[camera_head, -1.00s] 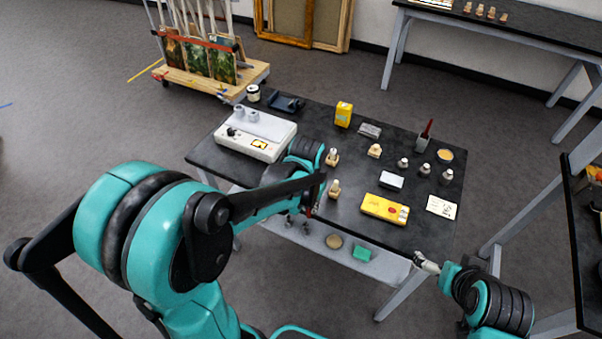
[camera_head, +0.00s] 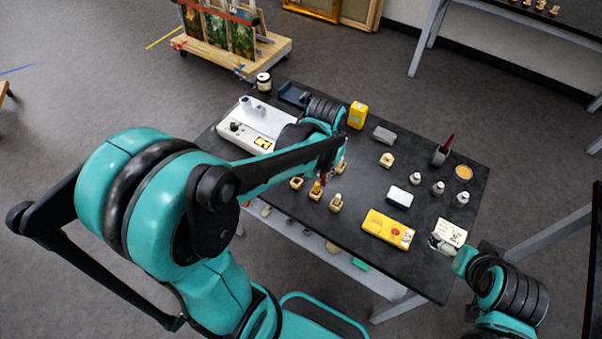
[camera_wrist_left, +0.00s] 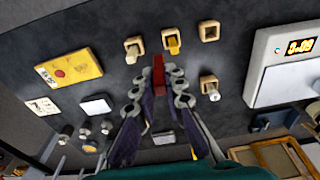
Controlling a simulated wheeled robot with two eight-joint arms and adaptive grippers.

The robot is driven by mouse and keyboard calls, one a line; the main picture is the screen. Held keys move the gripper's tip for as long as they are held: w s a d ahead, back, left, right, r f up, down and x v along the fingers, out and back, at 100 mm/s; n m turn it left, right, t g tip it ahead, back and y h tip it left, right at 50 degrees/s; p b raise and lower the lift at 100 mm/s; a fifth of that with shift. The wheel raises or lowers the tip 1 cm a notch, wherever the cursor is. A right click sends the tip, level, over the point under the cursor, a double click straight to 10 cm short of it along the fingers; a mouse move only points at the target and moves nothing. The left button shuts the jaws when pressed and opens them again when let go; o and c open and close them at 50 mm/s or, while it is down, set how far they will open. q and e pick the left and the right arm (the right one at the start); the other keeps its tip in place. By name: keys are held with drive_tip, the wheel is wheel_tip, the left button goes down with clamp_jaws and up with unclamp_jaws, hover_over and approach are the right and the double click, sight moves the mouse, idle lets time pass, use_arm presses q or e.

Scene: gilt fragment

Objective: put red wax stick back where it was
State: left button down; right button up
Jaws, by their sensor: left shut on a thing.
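My left gripper (camera_wrist_left: 158,88) is shut on the red wax stick (camera_wrist_left: 158,70), held above the black table. In the head view, the left gripper (camera_head: 325,176) is over the table's near-left part, largely hidden by my arm. Wooden holders stand close by: an empty one (camera_wrist_left: 209,32), which also shows in the head view (camera_head: 296,183), one with a yellow stick (camera_wrist_left: 172,44), and two with pale sticks (camera_wrist_left: 134,48) (camera_wrist_left: 210,86). The red stick is apart from the empty holder. My right gripper (camera_head: 436,243) is by the white card; its fingers are too small to read.
A yellow box (camera_head: 388,229), a white block (camera_head: 400,197), small bottles (camera_head: 438,188) and a white card (camera_head: 450,233) lie to the right on the table (camera_head: 365,185). A white device with a display (camera_head: 258,128) stands at the left. A yellow container (camera_head: 357,114) is at the back.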

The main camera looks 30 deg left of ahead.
use_arm(q)
drive_tip(key=shift+w+a+f+b, duration=0.25)
drive_tip(key=shift+a+f+b, duration=0.35)
drive_tip(key=shift+a+f, duration=1.05)
drive_tip(key=shift+w+a+f+b, duration=0.25)
drive_tip(key=shift+a+f+b, duration=0.4)
drive_tip(key=shift+a+f, duration=1.05)
drive_tip(key=shift+w+a+f+b, duration=0.25)
drive_tip(key=shift+a+f+b, duration=0.35)
drive_tip(key=shift+a+f, duration=1.05)
drive_tip(key=shift+s, duration=0.1)
drive_tip(key=shift+f, duration=0.2)
drive_tip(key=c, duration=1.6)
unclamp_jaws()
drive_tip(key=shift+r, duration=0.1)
